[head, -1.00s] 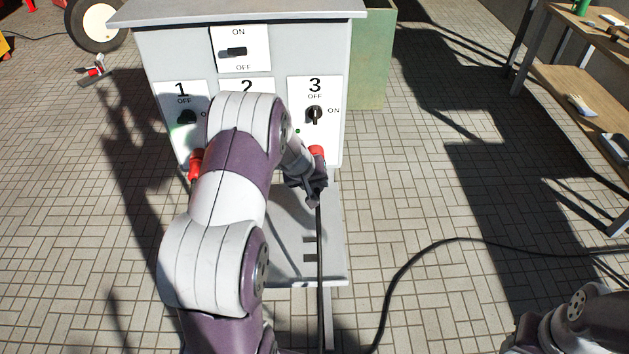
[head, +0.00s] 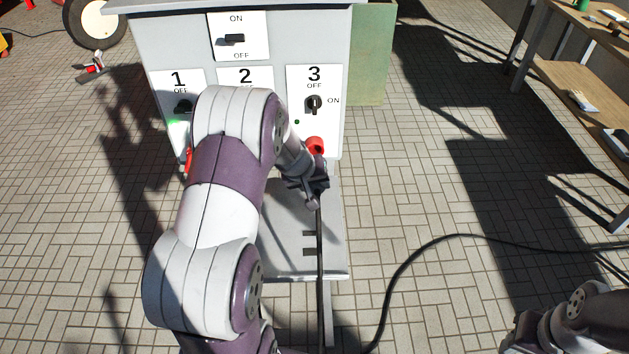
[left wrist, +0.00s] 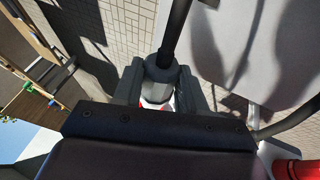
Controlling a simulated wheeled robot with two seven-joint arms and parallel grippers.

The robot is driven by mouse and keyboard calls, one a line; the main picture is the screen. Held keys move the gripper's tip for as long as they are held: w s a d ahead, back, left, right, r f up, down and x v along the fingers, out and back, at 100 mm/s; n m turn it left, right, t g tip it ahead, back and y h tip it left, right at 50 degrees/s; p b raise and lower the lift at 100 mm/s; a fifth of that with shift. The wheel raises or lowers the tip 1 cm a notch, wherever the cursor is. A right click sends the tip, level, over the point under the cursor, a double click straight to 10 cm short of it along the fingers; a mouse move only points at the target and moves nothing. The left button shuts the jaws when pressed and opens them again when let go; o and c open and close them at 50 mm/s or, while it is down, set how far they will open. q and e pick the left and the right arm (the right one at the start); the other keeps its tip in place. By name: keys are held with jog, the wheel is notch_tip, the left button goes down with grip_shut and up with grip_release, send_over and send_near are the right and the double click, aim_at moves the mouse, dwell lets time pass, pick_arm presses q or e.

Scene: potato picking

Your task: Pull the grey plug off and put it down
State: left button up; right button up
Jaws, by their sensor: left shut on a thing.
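The grey plug (left wrist: 160,72) is between the fingers of my left gripper (left wrist: 165,90) in the left wrist view, with a black cable leading away from it. In the head view my left gripper (head: 309,186) is just below the red socket (head: 315,146) under panel 3, and the cable (head: 320,235) hangs down from it. The socket's round opening shows, with the gripper apart from it. The plug itself is mostly hidden by the gripper in the head view. Only links of my right arm show at the lower right.
The grey cabinet (head: 287,44) has numbered switch panels and another red socket (head: 188,160) at left. Its base plate (head: 290,265) lies below. A black cable (head: 405,270) crosses the tiled floor. A wooden table (head: 580,45) stands at right. Open floor lies between.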

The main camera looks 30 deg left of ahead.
aim_at(317, 193)
pick_arm(q)
jog(key=shift+f, duration=0.1)
jog(key=shift+s+d+f+b, duration=0.1)
jog(key=shift+s+d+b, duration=0.1)
jog(key=shift+s+b, duration=0.3)
jog(key=shift+s+d+b, duration=0.45)
jog(key=shift+s+b, duration=0.1)
jog(key=shift+s, duration=0.05)
jog(key=shift+s+d+r, duration=0.15)
jog(key=shift+s+r, duration=0.05)
jog(key=shift+r, duration=0.05)
jog(key=shift+w, duration=0.1)
